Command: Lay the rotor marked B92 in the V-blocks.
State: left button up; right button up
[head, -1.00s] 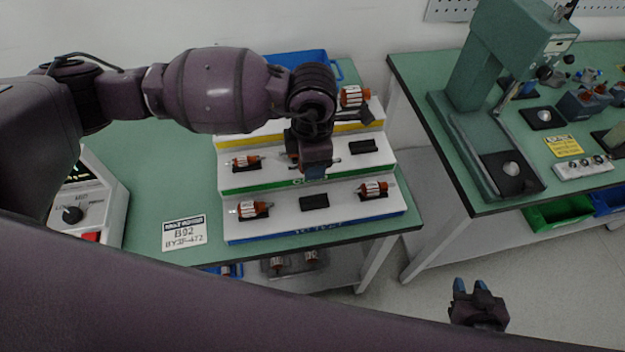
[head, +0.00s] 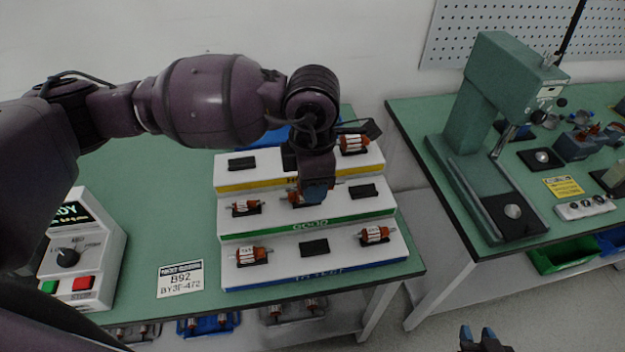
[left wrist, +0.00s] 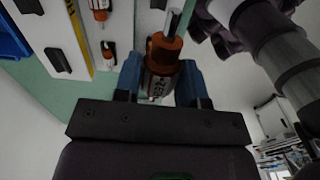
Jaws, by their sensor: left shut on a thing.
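My left gripper (head: 315,192) is over the middle place of the green-edged step of a white stepped rack (head: 330,262). It is shut on a rotor (head: 296,198) with an orange body and a steel shaft; the gripper hides part of it. I cannot make out the V-blocks.
Other rotors rest on the rack: top right (head: 354,144), green left (head: 246,207), blue left (head: 252,256) and blue right (head: 374,235). Several black cradles are empty. A tester (head: 85,250) stands left; a green press (head: 490,120) stands on the right bench.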

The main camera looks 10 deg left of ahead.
pick_arm(q)
jog(key=shift+r, duration=0.75)
jog(key=shift+r+p, duration=0.5)
jog(key=shift+r, duration=0.2)
jog(key=shift+r+p, duration=0.3)
jog(key=shift+r, duration=0.55)
